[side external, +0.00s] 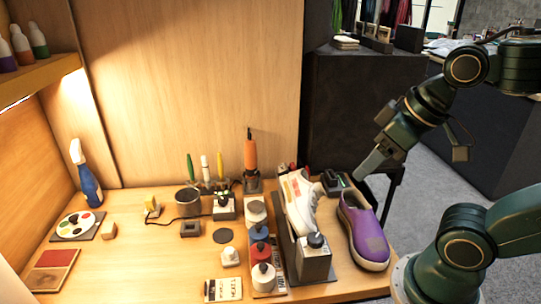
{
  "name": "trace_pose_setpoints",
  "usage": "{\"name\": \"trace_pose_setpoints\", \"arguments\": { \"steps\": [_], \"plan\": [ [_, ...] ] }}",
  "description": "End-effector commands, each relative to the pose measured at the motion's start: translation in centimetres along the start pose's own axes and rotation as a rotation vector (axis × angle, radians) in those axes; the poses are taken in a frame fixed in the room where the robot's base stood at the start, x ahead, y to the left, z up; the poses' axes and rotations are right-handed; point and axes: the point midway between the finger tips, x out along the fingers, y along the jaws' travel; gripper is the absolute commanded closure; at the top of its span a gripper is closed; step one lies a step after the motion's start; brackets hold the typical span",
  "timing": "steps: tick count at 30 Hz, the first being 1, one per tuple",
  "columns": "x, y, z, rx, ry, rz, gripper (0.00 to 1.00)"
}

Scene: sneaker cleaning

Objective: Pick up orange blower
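The orange blower (250,153) stands upright in a dark holder (252,183) at the back of the table, against the wooden panel. My gripper (368,165) is at the right, above the purple shoe and pointing down and left. It is well to the right of the blower and apart from it. Its fingers appear as one narrow grey shape, so I cannot tell whether they are open or shut. Nothing is visibly held.
A white sneaker (299,200) on a dark stand and a purple shoe (364,232) stand at the right. Brushes (205,170) stand left of the blower. Several capped bottles (261,252) line the front middle. A spray bottle (87,180) is far left.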

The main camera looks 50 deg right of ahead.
Motion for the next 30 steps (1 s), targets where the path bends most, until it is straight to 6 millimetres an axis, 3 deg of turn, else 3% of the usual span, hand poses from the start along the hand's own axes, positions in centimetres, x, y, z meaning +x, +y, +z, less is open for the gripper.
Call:
{"name": "trace_pose_setpoints", "arguments": {
  "steps": [14,20,30],
  "plan": [
    [0.0,0.0,-0.9,-0.007,-0.004,0.000,0.37],
    [0.2,0.2,-3.8,-0.028,-0.017,-0.003,0.37],
    [2.1,1.4,-11.3,-0.088,-0.045,-0.017,0.37]
  ]
}}
